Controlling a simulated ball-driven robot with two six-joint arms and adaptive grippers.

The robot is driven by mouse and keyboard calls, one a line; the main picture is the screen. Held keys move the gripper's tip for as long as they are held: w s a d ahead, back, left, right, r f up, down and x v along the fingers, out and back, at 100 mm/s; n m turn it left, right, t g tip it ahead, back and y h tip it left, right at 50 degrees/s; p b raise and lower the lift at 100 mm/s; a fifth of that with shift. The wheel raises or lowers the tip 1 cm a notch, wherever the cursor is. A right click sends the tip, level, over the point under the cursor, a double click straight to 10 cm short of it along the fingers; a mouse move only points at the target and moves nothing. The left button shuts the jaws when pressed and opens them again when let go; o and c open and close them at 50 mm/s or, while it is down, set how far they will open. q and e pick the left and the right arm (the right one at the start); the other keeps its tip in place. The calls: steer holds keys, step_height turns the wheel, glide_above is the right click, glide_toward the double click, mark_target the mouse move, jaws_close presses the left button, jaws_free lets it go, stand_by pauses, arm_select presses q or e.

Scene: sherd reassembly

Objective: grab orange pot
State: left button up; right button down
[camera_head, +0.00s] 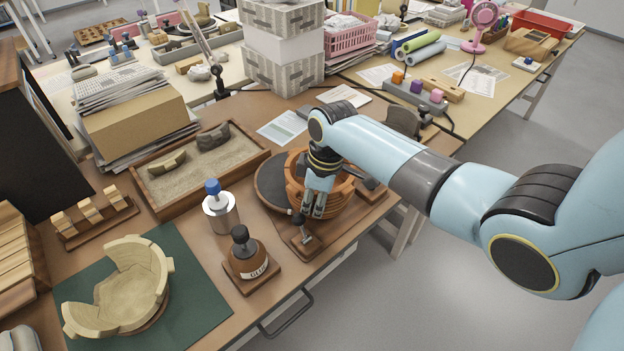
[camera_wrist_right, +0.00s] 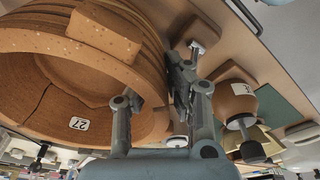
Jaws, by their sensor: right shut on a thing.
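The orange pot (camera_head: 338,198) is ribbed and broken-rimmed. In the right wrist view the pot (camera_wrist_right: 95,65) fills the upper left, with a label reading 27 and a crack line inside. My right gripper (camera_head: 314,213) comes down at the pot's near left side and is shut on its wall. In the wrist view the gripper (camera_wrist_right: 155,95) has one finger inside the wall and one outside. The pot's far side is partly hidden by my arm. My left gripper is not in view.
A small clamp stand (camera_head: 305,240) stands close in front of the pot. A sand tray (camera_head: 195,165) lies behind. A pale broken pot (camera_head: 125,290) sits on a green mat (camera_head: 195,290).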

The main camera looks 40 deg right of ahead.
steer(key=shift+s+d, duration=0.1)
steer(key=shift+s, duration=0.4)
steer(key=c, duration=1.3)
jaws_free()
steer(key=shift+o, duration=0.2)
steer(key=shift+r, duration=0.15)
step_height(320, 180, up, 11)
steer(key=s+d, duration=0.1)
steer(key=shift+s+d+r, duration=0.2)
steer(key=shift+s, duration=0.05)
